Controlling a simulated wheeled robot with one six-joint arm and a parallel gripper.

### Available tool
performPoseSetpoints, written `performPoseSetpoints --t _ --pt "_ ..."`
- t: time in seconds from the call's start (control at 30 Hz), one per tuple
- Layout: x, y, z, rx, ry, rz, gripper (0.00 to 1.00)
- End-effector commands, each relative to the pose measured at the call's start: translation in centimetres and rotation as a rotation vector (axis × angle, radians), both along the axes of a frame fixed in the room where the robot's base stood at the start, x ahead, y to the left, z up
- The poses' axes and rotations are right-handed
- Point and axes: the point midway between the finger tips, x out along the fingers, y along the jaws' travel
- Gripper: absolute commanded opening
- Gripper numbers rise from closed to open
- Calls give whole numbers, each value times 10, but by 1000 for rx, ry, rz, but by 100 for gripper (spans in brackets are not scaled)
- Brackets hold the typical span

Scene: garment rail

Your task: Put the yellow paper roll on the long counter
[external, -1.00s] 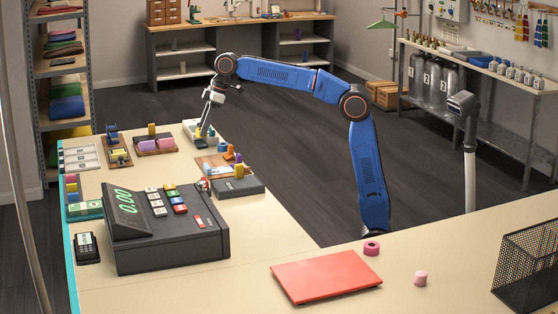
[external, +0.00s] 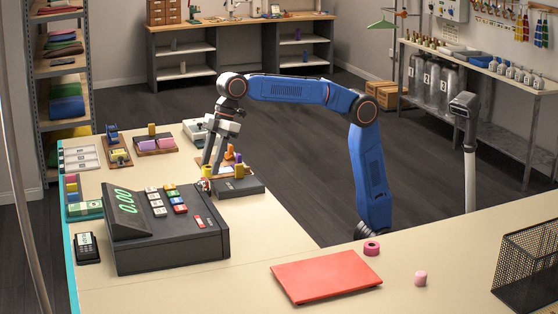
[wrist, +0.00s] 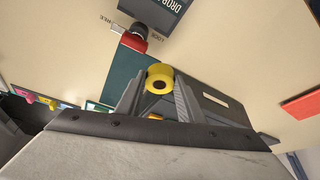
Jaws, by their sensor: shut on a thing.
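The yellow paper roll (wrist: 158,72) sits between my fingertips in the wrist view, its dark core facing the camera. My gripper (wrist: 160,88) is shut on it. In the external view my gripper (external: 208,172) points down over the pale L-shaped counter (external: 275,230), just behind the cash register (external: 170,235); the roll is small and mostly hidden by the fingers there. I cannot tell whether the roll touches anything below it.
A dark box (external: 240,187) with a yellow piece (external: 239,170) on it stands right of my gripper. Bare counter lies between register and board.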

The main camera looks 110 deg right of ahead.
Motion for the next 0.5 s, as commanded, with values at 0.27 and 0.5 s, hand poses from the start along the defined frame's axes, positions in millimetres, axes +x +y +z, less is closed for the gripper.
performPoseSetpoints --t 0.27,0.5 --pt "-17 106 0 0 0 147 13" --pt "-45 192 0 0 0 267 13"
